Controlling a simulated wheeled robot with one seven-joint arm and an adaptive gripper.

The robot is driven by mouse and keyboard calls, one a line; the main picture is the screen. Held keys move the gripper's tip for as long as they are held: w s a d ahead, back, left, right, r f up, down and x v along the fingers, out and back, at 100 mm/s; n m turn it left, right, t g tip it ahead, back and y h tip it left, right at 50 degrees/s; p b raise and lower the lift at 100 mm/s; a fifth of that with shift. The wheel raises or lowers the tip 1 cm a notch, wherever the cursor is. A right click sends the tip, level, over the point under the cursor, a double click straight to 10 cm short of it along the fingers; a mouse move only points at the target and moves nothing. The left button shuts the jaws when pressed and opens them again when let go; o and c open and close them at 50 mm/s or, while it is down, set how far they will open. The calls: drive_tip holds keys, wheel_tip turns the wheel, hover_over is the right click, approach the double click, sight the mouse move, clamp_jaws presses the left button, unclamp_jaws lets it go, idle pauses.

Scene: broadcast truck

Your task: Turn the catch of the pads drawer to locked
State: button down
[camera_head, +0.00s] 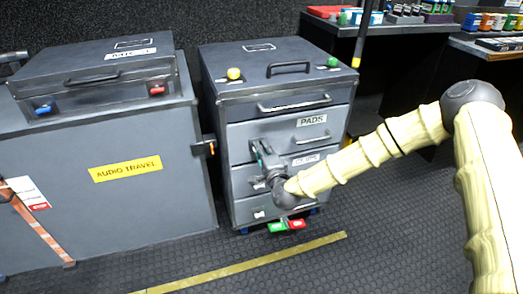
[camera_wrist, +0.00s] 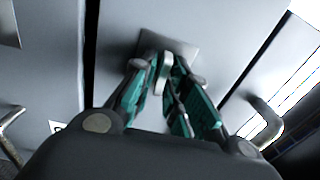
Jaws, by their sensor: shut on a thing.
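The pads drawer (camera_head: 285,130) is a grey drawer with a white PADS label, in the cabinet right of the large grey case; it looks pushed in. My gripper (camera_head: 258,147) is at the left part of this drawer's front and covers its catch in the head view. In the wrist view, a pale metal catch lever (camera_wrist: 162,74) stands on a small grey plate (camera_wrist: 178,47). My gripper's teal fingers (camera_wrist: 158,90) are shut on this lever, one on each side. The lever's exact turn is hard to read.
The drawer's bar handle (camera_head: 311,138) is right of my gripper. More drawers with handles lie below. An orange-tipped black latch (camera_head: 204,148) sticks out from the large grey case (camera_head: 100,190) at left. Dark floor (camera_head: 340,260) lies open in front.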

drive_tip(key=shift+m, duration=0.3)
drive_tip(key=c, duration=1.6)
unclamp_jaws()
drive_tip(key=shift+s, duration=0.1)
drive_tip(key=v, duration=1.2)
